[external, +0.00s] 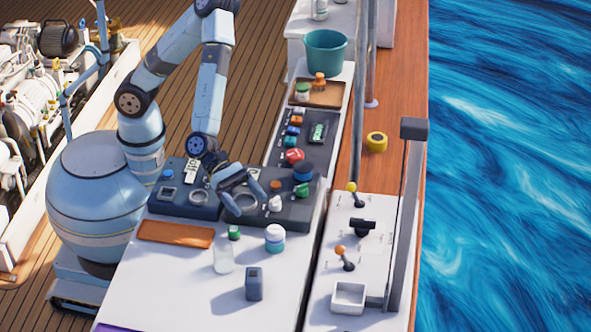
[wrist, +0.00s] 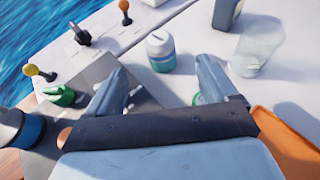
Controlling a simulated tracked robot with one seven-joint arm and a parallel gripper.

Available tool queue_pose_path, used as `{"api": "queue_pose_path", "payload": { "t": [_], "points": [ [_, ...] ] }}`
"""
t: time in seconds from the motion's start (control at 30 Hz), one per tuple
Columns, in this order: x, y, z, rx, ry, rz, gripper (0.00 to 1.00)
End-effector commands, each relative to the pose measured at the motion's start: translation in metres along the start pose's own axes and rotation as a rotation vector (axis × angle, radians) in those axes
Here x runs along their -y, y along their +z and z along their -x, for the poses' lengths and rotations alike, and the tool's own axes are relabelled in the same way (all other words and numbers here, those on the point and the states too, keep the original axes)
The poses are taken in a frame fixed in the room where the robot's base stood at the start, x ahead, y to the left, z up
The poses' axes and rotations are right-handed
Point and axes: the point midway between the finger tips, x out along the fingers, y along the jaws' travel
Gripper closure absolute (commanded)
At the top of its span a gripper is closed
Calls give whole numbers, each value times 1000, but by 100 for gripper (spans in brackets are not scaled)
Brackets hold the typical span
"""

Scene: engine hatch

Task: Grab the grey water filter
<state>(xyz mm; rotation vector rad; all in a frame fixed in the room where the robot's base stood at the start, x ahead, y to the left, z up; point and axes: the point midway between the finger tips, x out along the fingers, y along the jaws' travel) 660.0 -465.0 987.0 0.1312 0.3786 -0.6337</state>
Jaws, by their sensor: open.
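A blue-grey box-shaped canister (external: 254,283), the likeliest grey water filter, stands upright on the front of the white worktop (external: 190,300). Only its lower part shows at the top edge of the wrist view (wrist: 228,12). I cannot confirm from its look that it is the filter. My gripper (external: 246,204) is above the dark tray at the back of the worktop, apart from the canister. In the wrist view its fingers (wrist: 160,68) are spread, with nothing held between them.
A white bottle with a teal band (external: 275,238) and a translucent jar (external: 223,260) stand between my gripper and the canister. A green-capped item (external: 234,232) and an orange-brown mat (external: 176,234) are nearby. Levers (external: 347,258) stand on the right console.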

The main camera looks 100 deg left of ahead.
Motion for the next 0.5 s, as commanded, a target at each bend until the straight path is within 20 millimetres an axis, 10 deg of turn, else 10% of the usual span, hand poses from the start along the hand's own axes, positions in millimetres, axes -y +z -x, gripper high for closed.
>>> {"api": "queue_pose_path", "payload": {
  "t": [0.5],
  "points": [
    [1,0,-74,1,0,8,14]
  ]
}}
